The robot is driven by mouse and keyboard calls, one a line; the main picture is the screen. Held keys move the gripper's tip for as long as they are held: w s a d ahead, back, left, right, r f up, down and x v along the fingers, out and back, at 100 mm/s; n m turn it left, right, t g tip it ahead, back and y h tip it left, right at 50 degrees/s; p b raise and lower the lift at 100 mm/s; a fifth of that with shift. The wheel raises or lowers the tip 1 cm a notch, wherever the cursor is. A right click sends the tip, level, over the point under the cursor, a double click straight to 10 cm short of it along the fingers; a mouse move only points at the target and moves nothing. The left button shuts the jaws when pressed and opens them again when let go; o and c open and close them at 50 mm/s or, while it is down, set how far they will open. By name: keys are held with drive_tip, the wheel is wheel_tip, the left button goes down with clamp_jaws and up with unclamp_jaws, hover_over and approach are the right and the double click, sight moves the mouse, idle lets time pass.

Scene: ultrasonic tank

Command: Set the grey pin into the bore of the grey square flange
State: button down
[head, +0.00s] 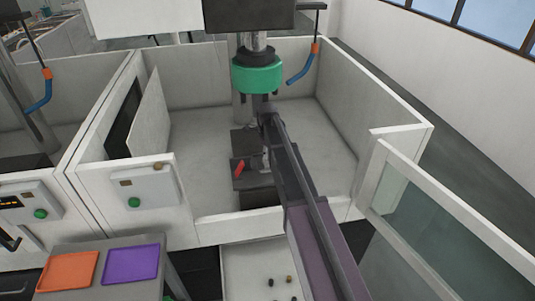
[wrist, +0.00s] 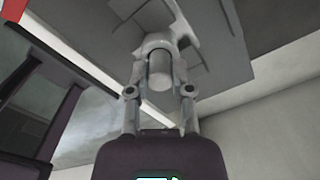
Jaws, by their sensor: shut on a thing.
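In the wrist view my gripper (wrist: 160,48) is shut on the grey pin (wrist: 159,70), whose round end shows between the two fingers. Beyond the fingers are flat grey faces (wrist: 207,68) at an angle. I cannot tell whether one of them is the grey square flange, and no bore can be made out. In the head view my gripper is mostly hidden behind my arm, near the dark fixture (head: 257,198) under the machine head. The gap between pin and fixture cannot be judged.
A green-ringed machine head (head: 257,76) hangs above the fixture. A red handle (head: 238,168) sticks out at its left. White tank walls (head: 240,222) surround it. An orange tray (head: 68,272) and a purple tray (head: 131,265) stand front left. Small parts lie in a pale tray (head: 245,265).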

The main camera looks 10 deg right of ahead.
drive_tip(key=shift+c, duration=2.2)
unclamp_jaws()
drive_tip(key=o, duration=0.4)
drive_tip(key=shift+o, duration=0.2)
drive_tip(key=shift+r, duration=0.2)
drive_tip(key=shift+r+p, duration=3.35)
drive_tip(key=shift+p, duration=0.15)
